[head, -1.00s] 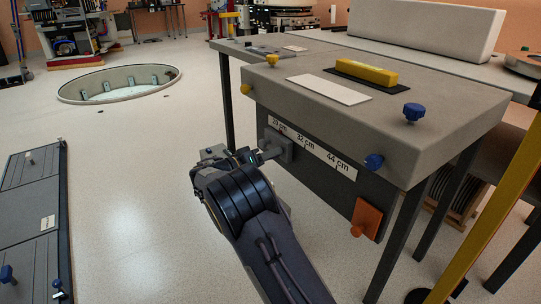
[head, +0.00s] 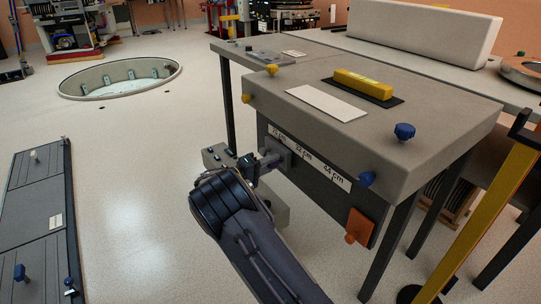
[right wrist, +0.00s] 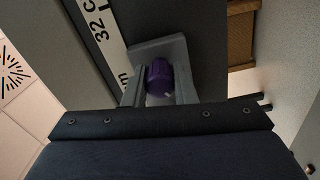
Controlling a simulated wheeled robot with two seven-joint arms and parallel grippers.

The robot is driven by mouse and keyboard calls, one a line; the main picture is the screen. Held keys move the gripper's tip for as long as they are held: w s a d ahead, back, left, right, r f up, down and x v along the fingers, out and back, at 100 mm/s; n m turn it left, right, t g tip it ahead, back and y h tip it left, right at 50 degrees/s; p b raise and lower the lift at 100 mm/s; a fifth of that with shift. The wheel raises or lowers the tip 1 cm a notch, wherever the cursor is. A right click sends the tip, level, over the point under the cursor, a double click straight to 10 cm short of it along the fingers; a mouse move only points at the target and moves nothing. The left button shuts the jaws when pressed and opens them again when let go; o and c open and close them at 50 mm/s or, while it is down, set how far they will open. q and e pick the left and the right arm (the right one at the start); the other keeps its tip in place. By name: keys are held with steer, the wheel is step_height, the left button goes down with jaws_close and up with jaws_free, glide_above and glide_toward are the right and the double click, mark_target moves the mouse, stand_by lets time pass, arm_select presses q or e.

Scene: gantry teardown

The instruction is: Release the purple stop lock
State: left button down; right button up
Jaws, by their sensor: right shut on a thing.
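The purple stop lock (right wrist: 159,77) is a ridged round knob on a grey block (right wrist: 180,52), beside the cm scale in the right wrist view. The fingers of my right gripper (right wrist: 160,90) stand on either side of it and are shut on it. In the head view the right gripper (head: 262,164) reaches the grey stop block (head: 278,153) on the front panel under the table, near the 20 cm label. The purple knob cannot be made out there. My left gripper is not in view.
The front panel carries a cm scale (head: 305,158), a blue knob (head: 366,178) and an orange block (head: 360,227). On the tabletop are a yellow bar (head: 363,85), a white plate (head: 326,102) and another blue knob (head: 404,131). A yellow post (head: 480,225) stands at right.

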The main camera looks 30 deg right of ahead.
steer(key=n+p, duration=0.2)
steer(key=n, duration=0.1)
steer(key=shift+r, duration=0.2)
steer(key=n+p, duration=0.3)
steer(key=shift+n, duration=0.3)
steer(key=shift+f+n+p, duration=0.2)
steer(key=shift+n+p, duration=1.25)
steer(key=shift+n, duration=0.75)
steer(key=o, duration=1)
steer(key=shift+a, duration=0.1)
steer(key=a, duration=0.5)
steer(key=a+p, duration=0.1)
steer(key=a, duration=0.1)
steer(key=shift+s+a, duration=0.3)
steer(key=shift+a, duration=0.05)
